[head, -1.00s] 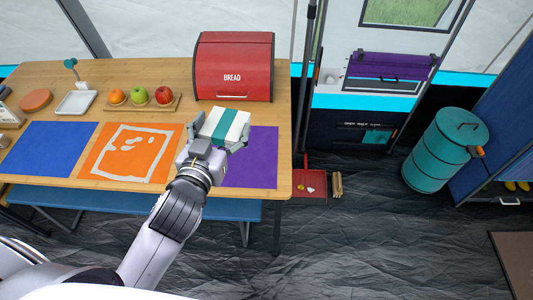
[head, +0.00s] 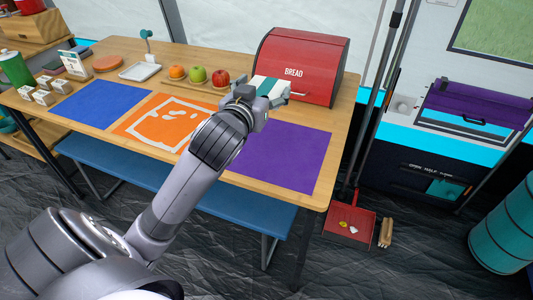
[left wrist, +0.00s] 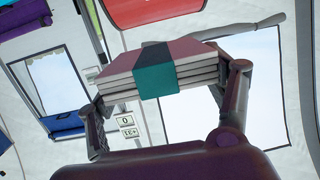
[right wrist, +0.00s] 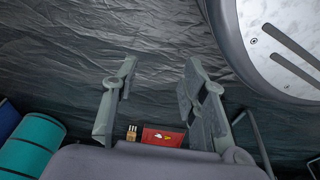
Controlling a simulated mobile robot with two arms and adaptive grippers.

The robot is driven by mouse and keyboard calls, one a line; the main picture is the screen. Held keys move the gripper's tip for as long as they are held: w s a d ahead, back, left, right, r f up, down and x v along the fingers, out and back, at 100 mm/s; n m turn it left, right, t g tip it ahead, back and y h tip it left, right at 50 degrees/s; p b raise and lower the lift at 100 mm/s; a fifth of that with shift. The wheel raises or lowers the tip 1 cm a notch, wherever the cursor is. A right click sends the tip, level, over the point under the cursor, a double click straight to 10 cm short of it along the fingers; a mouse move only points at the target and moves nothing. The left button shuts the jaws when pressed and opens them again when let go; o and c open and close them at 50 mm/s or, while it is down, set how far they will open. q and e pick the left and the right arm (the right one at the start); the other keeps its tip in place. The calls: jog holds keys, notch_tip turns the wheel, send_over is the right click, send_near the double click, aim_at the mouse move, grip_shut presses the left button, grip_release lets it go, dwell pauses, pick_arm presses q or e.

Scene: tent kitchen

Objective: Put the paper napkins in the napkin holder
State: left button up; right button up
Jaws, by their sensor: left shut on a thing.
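The paper napkins (head: 268,87) are a white stack with a teal band. My left gripper (head: 264,95) is shut on the stack and holds it in front of the bread box. In the left wrist view the stack (left wrist: 155,70) sits between the two fingers (left wrist: 165,95). A shallow white tray (head: 140,72) with an upright teal-topped arm (head: 147,38) behind it stands at the back of the table; it looks like the napkin holder and appears empty. My right gripper (right wrist: 155,100) shows only in the right wrist view, open and empty over the dark floor.
A red bread box (head: 300,62) stands at the table's back right. Fruit on a wooden board (head: 205,86) lies between it and the tray. Blue (head: 100,105), orange (head: 150,120) and purple (head: 285,155) mats lie along the front. Small white boxes (head: 42,97) are at the left.

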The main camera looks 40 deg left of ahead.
pick_arm(q)
jog(key=b, duration=0.3)
send_over(264, 158)
notch_tip(264, 158, down, 8)
notch_tip(264, 158, down, 6)
jog(key=shift+a+b, duration=0.1)
jog(key=shift+b, duration=0.8)
jog(key=shift+f, duration=0.4)
notch_tip(264, 158, down, 3)
jog(key=shift+r+b, duration=0.2)
jog(key=shift+b, duration=0.5)
jog(key=shift+w+f, duration=0.1)
jog(key=shift+f, duration=0.3)
jog(key=shift+c, duration=0.2)
pick_arm(e)
notch_tip(264, 158, up, 21)
jog(key=w+t, duration=0.1)
jog(key=w, duration=0.1)
jog(key=shift+f, duration=0.1)
pick_arm(q)
jog(key=shift+f, duration=0.2)
jog(key=o, duration=1.2)
jog(key=shift+c, duration=0.2)
jog(key=shift+r, duration=0.15)
